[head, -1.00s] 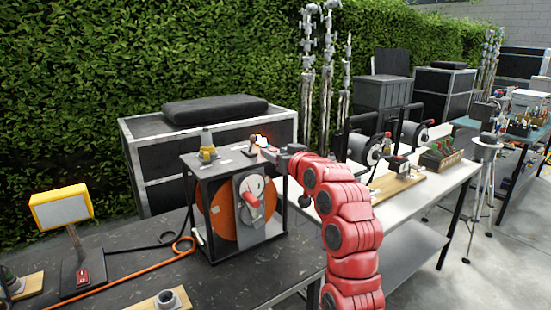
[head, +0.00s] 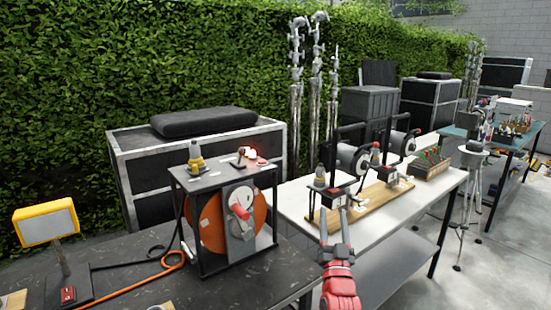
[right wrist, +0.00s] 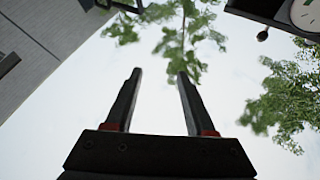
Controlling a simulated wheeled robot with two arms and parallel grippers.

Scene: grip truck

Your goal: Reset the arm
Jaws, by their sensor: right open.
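My right arm, red with a grey end, comes up from the bottom edge of the head view, right of the middle. Its gripper (head: 344,218) shows small in front of the white table. In the right wrist view the two black fingers (right wrist: 157,100) stand wide apart with nothing between them. Behind them are pale sky, green branches and a grey brick wall. My left gripper and left arm are not in view.
An orange cable reel in a black frame (head: 204,180) stands on the dark table (head: 130,290). A yellow-framed lamp (head: 45,224) is at the left. The white table (head: 290,203) bears a wooden board (head: 366,207) with reels. A tripod stand (head: 470,190) is at right.

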